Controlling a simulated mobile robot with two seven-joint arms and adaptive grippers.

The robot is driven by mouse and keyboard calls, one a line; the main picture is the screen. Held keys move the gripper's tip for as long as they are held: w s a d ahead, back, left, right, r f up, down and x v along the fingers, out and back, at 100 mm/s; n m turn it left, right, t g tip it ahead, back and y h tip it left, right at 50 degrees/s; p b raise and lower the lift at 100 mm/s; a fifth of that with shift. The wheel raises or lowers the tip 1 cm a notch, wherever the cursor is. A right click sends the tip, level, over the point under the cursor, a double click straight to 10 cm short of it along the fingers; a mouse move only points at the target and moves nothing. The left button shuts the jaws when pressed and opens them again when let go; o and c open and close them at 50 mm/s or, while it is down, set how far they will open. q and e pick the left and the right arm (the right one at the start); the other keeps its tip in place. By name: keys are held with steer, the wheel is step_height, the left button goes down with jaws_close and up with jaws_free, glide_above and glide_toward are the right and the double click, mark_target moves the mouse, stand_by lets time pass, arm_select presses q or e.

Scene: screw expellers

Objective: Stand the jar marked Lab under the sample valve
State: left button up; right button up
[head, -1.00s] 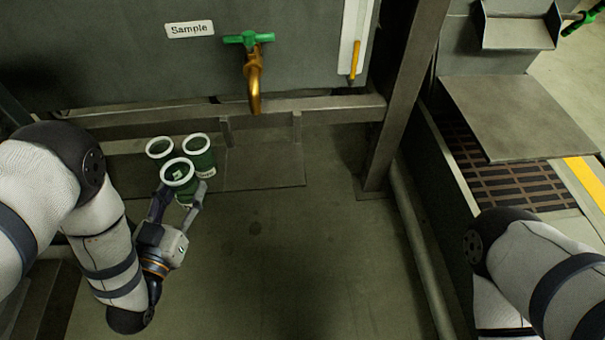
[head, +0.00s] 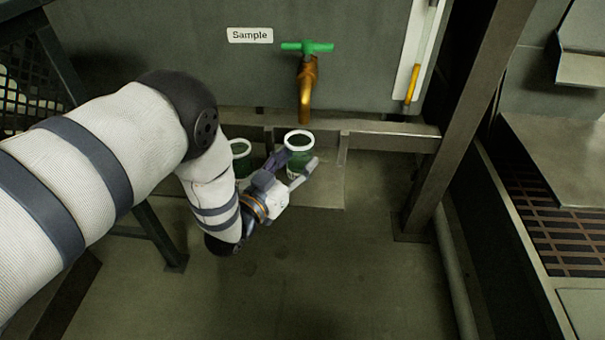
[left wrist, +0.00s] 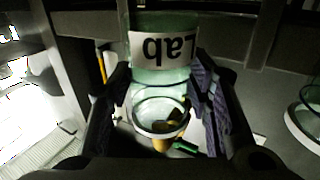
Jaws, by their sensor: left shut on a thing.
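The jar marked Lab (head: 299,142) is clear greenish glass with a white rim. My left gripper (head: 299,160) is shut on it, one finger on each side. In the left wrist view, the white Lab label (left wrist: 163,50) appears upside down between the fingers, with the open mouth below it in the picture. The sample valve (head: 306,80) has a brass spout and green handle and sits on the grey wall beside a "Sample" sign (head: 250,35). In the head view the jar's mouth appears just below the spout; the depth between them is hard to tell. My right gripper is out of view.
Another jar (head: 240,150) stands left of the held one, partly hidden by my left arm. A metal beam (head: 385,135) runs below the wall, with a post (head: 450,130) to the right. The floor in front is clear.

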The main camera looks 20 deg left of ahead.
mark_target(293, 177)
arm_select(q)
steer(key=shift+w+d+f+b, duration=0.1)
steer(key=shift+w+f+b, duration=0.15)
steer(key=shift+w, duration=0.25)
steer(key=shift+w+d+f+b, duration=0.1)
steer(key=shift+w+b, duration=0.2)
steer(key=shift+w, duration=0.15)
step_height(293, 177, down, 2)
steer(key=shift+s+f+b, duration=0.1)
steer(key=shift+f+b, duration=0.15)
steer(key=shift+b, duration=0.45)
steer(key=shift+f, duration=0.35)
steer(key=shift+r, duration=0.3)
steer(key=o, duration=0.7)
steer(key=shift+f, duration=0.2)
steer(key=o, duration=0.5)
